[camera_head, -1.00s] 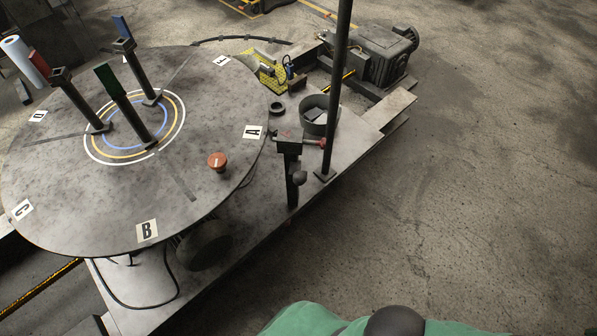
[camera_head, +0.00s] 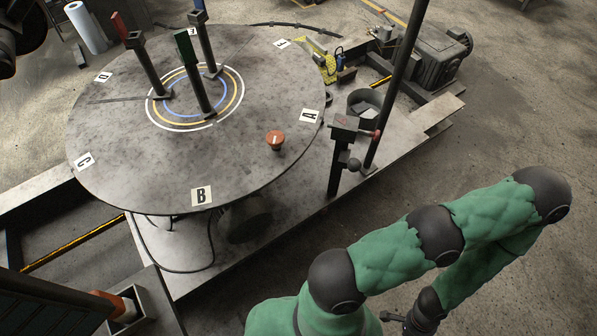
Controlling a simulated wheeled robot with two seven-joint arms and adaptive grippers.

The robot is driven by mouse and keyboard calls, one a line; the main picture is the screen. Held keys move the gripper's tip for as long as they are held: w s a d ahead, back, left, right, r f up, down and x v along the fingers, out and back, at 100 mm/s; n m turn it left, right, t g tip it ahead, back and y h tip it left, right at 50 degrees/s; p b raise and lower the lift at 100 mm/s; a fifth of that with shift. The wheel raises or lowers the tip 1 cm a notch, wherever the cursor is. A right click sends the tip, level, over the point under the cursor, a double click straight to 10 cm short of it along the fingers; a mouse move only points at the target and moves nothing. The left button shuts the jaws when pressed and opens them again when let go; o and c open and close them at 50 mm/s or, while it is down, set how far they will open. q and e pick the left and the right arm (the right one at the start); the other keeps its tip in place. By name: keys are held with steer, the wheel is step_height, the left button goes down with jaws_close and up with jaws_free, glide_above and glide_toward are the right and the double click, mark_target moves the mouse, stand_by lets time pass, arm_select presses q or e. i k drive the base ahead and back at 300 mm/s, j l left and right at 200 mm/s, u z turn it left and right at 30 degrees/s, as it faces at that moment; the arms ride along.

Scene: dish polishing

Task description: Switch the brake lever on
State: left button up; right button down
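A dark post (camera_head: 336,165) stands right of the round table, with a box on top (camera_head: 345,125). I cannot tell which of these is the brake lever. My green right arm bends across the lower right, well away from the post. A small dark part of its end (camera_head: 394,317) shows at the bottom edge; its fingers cannot be made out. My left gripper is not in view.
The round table (camera_head: 120,150) has lettered labels, upright posts and an orange button (camera_head: 275,139). A tall dark pole (camera_head: 397,85) and a round container (camera_head: 366,101) stand behind the lever post. A motor (camera_head: 432,55) sits at the back. Floor to the right is clear.

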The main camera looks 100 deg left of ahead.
mark_target(353, 165)
steer(key=i+j+u, duration=0.1)
steer(key=u, duration=1.65)
steer(key=i+j+u, duration=0.2)
steer(key=k+j, duration=0.2)
